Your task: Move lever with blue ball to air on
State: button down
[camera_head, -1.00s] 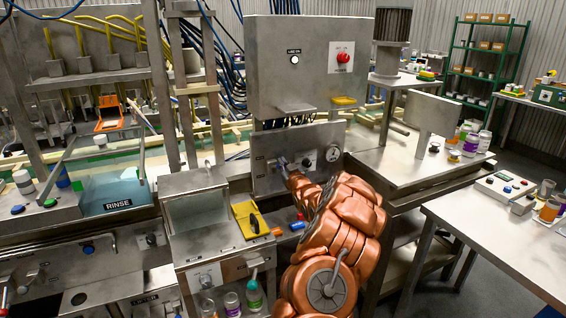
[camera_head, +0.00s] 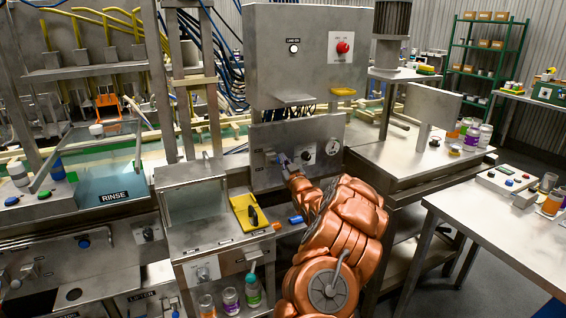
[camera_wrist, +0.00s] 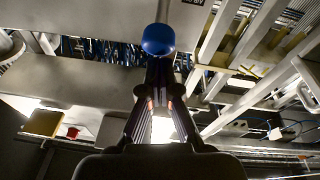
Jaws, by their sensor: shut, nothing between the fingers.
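The blue ball (camera_wrist: 158,39) of the lever shows in the upper middle of the wrist view, just beyond my fingertips. My gripper (camera_wrist: 160,78) is shut and empty below the ball in that picture; I cannot tell whether the tips touch the ball or its stem. In the head view my gripper (camera_head: 287,166) reaches up to the grey control panel (camera_head: 263,177) under the large cabinet. A small bluish-purple spot shows at its tip there. The lever's stem and any air-on marking are hidden or too small to read.
A black knob (camera_head: 306,155) and a round gauge (camera_head: 332,147) sit on the panel right of my gripper. Above hangs the cabinet with a red switch (camera_head: 343,47). A yellow tray (camera_head: 247,213) and a blue item (camera_head: 296,219) lie on the bench below.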

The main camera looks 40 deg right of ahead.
jog(key=s+a+r+b, duration=0.2)
jog(key=s+a+b, duration=0.3)
jog(key=s, duration=0.5)
jog(key=shift+s, duration=0.2)
dwell(0.6)
